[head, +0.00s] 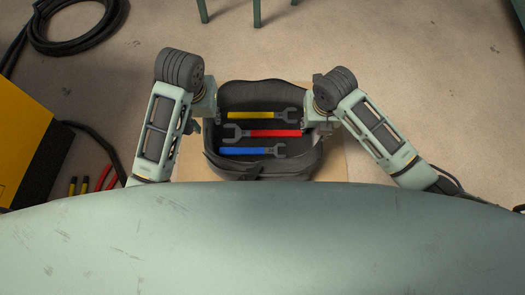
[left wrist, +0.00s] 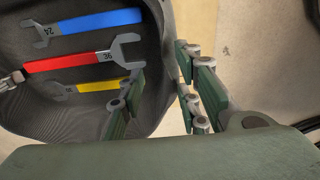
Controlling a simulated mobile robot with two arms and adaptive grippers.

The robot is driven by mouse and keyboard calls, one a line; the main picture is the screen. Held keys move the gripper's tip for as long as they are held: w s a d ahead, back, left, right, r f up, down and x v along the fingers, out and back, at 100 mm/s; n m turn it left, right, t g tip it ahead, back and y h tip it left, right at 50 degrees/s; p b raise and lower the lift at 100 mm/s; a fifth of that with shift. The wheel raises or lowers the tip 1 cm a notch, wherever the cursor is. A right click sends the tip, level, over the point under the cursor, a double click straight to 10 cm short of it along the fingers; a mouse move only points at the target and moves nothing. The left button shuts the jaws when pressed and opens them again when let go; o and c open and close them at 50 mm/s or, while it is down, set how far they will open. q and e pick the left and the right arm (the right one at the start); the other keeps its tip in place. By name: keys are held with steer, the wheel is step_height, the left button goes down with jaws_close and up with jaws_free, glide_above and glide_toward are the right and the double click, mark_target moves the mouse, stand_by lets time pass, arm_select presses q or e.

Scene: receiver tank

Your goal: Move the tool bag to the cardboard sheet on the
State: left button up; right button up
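The dark grey, open-topped tool bag (head: 262,168) is in the middle of the head view, between my two arms. Yellow, red and blue wrenches lie inside it. A tan cardboard sheet (head: 334,165) shows beneath and around the bag; I cannot tell if the bag touches it. My left gripper (head: 208,112) is at the bag's left rim. In the left wrist view its fingers (left wrist: 160,98) stand apart, one on the bag's inner side and one outside. My right gripper (head: 316,118) is at the right rim; its fingertips are too hidden to read.
A yellow-and-black case (head: 22,145) stands at the left, with tools with red and yellow handles (head: 88,185) near it. A coiled black hose (head: 75,25) lies at the upper left. A large curved pale green surface (head: 262,240) fills the foreground. The floor at the upper right is mostly clear.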

steer(key=r, duration=0.3)
steer(key=s+r, duration=0.1)
steer(key=r, duration=0.7)
steer(key=shift+s+r, duration=0.25)
steer(key=shift+s, duration=0.15)
